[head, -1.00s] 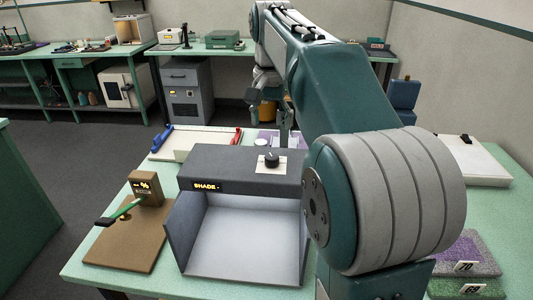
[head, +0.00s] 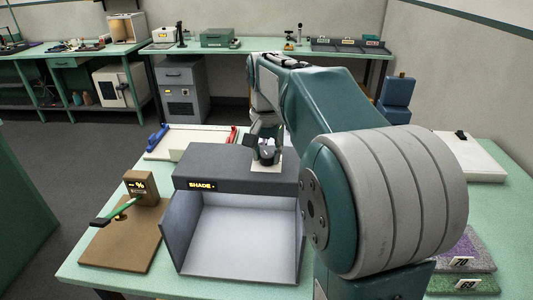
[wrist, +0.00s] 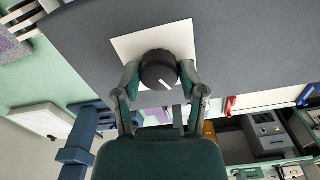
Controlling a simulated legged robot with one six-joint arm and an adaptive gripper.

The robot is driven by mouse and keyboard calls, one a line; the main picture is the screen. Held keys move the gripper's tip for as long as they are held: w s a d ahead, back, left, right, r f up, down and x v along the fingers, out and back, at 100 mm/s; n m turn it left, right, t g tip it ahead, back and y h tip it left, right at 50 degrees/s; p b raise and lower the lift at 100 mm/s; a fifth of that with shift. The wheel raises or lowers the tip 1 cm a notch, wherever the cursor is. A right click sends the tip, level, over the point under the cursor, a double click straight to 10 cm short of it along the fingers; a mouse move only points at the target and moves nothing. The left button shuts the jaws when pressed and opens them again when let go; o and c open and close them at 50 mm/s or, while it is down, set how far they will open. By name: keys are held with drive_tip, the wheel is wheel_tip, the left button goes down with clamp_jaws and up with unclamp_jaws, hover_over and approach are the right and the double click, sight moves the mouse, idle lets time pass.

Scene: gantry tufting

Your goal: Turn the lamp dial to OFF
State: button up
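The lamp dial (wrist: 159,70) is a round black knob with a white pointer line, on a white square plate (wrist: 125,45) on top of the grey light booth (head: 225,160). In the wrist view its pointer line aims down and slightly right. My gripper (wrist: 160,70) is at the dial, with one fingertip on each side of the knob. The fingers are spread about the knob's width, and firm contact is not clear. The booth's display (head: 201,184) reads "SHADE -". No OFF mark is legible.
A brown stand (head: 125,235) with a small display and a green-handled tool is left of the booth. A white board (head: 190,142) with blue and red ends lies behind it. Purple and green carpet samples (head: 465,284) lie at the right.

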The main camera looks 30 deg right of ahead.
clamp_jaws()
drive_tip(key=shift+n, duration=0.3)
drive_tip(key=n, duration=0.9)
drive_tip(key=shift+f, duration=0.1)
drive_tip(key=shift+n, duration=0.3)
drive_tip(key=o, duration=0.9)
unclamp_jaws()
